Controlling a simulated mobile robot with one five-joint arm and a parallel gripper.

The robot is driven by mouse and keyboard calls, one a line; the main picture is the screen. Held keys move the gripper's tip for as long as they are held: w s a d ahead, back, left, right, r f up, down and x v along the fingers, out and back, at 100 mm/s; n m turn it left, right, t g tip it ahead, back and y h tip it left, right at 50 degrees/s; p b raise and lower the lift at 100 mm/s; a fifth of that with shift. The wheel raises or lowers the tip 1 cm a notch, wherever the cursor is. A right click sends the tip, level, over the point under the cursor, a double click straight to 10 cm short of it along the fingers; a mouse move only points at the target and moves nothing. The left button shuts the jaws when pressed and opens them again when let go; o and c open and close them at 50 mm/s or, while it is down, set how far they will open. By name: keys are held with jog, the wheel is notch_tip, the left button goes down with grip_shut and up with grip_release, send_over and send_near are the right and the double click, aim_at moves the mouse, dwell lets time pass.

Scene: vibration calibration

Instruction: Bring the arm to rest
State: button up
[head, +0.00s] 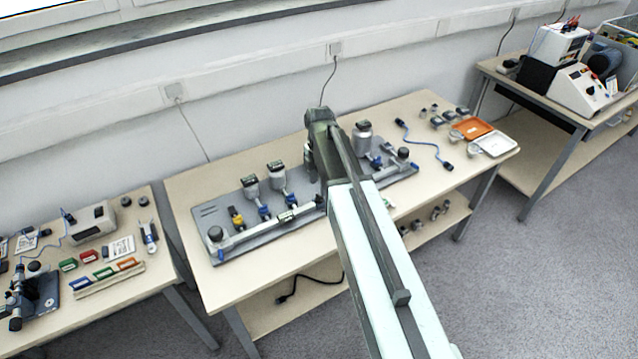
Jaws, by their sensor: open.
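My arm reaches from the bottom right of the head view up over the middle bench (236,283). Its long pale link ends in a dark grey-green section and a dark joint in front of the back part of that bench. I can make out no gripper fingers; my gripper is hidden behind the arm or out of view. The arm covers the middle of a long grey plate (207,213) on the bench. I cannot tell how high the arm is above it.
A blue cable (424,146) and an orange tray (472,128) lie to the right. Benches with equipment stand left (150,286) and right (497,72). Grey floor (560,270) is clear at lower right.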

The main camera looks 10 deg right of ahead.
notch_tip(320, 180, up, 3)
jog(key=shift+p, duration=0.75)
jog(key=shift+f, duration=0.1)
jog(key=shift+s, duration=0.1)
jog(key=s+m, duration=1.4)
jog(key=m, duration=0.7)
jog(key=shift+s+a+m, duration=0.15)
jog(key=shift+s+m, duration=0.1)
jog(key=shift+m, duration=0.15)
